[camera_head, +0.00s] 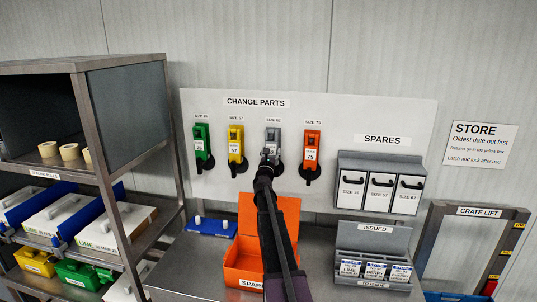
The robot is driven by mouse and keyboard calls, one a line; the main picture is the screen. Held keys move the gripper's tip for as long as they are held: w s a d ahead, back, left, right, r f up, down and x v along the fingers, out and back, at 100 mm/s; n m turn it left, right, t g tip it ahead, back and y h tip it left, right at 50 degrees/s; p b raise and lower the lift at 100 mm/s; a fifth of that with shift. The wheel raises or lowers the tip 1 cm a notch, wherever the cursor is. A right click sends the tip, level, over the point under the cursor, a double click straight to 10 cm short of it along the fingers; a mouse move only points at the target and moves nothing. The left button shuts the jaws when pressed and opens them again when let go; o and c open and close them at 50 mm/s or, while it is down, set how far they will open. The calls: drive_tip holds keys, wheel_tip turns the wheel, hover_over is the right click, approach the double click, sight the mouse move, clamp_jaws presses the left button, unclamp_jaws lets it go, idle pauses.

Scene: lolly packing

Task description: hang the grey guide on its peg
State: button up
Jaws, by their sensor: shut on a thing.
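The grey guide (273,138) is upright against the white "CHANGE PARTS" board (350,115), in the third place from the left, below a small size label. Its own peg is hidden behind it, so I cannot tell whether it rests on the peg. My gripper (269,156) is at the guide's lower end and shut on it. My arm comes up from below and covers the guide's bottom part. The green guide (202,142) and yellow guide (236,145) hang to its left. The orange guide (312,148) hangs to its right.
An open orange box (245,258) stands on the bench below, partly behind my arm. A shelf rack (105,130) stands at the left. The grey spares bins (380,184) and issued bins (374,254) are at the right, beside the crate lift frame (478,211).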

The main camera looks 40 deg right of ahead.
sight(271, 130)
drive_tip(key=shift+w+d+f, duration=0.25)
drive_tip(key=shift+f, duration=0.05)
drive_tip(key=shift+f+b, duration=0.1)
drive_tip(key=shift+b, duration=0.2)
idle(0.4)
drive_tip(key=o, duration=1.1)
wheel_tip(271, 130, up, 9)
drive_tip(key=p, duration=0.9)
drive_tip(key=shift+w, duration=0.1)
drive_tip(key=shift+r+p, duration=0.6)
